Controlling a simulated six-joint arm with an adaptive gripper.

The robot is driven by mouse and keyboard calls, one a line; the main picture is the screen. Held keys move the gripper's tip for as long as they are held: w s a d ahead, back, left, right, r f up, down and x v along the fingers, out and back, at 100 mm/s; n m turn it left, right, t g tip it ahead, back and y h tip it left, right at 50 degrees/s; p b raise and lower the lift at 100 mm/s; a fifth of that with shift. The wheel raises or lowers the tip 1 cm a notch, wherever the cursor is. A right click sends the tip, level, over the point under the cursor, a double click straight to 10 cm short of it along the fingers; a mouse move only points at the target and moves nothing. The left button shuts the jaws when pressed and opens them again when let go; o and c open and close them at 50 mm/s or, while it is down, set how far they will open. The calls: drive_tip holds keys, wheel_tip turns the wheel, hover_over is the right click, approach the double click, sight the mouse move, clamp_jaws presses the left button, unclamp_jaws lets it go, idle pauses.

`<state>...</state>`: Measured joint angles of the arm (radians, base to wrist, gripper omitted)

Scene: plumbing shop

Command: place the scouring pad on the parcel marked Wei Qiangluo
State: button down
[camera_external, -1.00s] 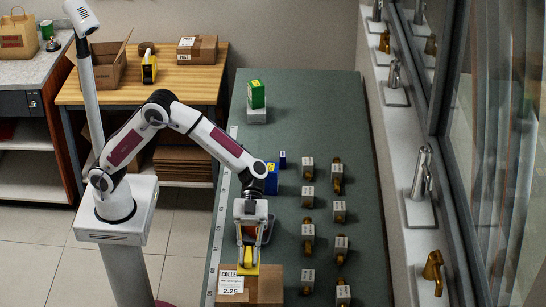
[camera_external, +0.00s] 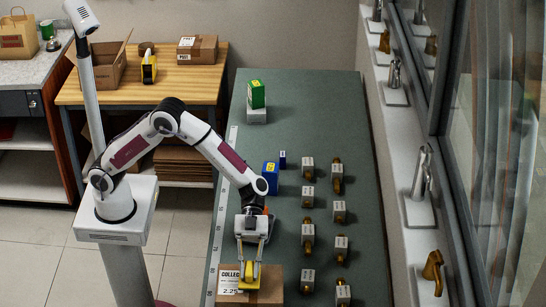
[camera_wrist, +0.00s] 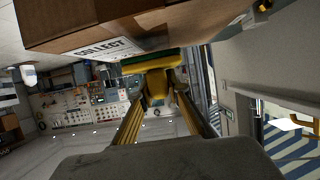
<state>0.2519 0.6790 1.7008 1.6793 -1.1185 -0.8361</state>
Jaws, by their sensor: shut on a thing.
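The parcel (camera_external: 270,284) is a brown cardboard box at the near end of the green counter, with a white label starting "COLLE" and the figure 2.25. No name on it is legible. In the wrist view the parcel (camera_wrist: 150,22) fills the top, its label reading COLLECT. My gripper (camera_external: 249,272) points down over the parcel's left part, shut on the scouring pad (camera_external: 249,285). In the wrist view the pad (camera_wrist: 152,65) is a yellow slab with a green face towards the parcel, very close to it. I cannot tell whether they touch.
Several faucet-like brass fittings with white tags (camera_external: 308,232) stand in two rows right of my gripper. A blue box (camera_external: 270,178) and a green box (camera_external: 256,95) on a grey block stand farther back. The counter between them is clear. A wooden table (camera_external: 187,74) holds other boxes.

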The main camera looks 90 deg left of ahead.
drive_tip(key=shift+f, duration=0.9)
drive_tip(key=shift+f, duration=0.15)
drive_tip(key=c, duration=1.9)
unclamp_jaws()
drive_tip(key=shift+r, duration=0.25)
drive_tip(key=v, duration=1.2)
drive_tip(key=shift+f, duration=0.1)
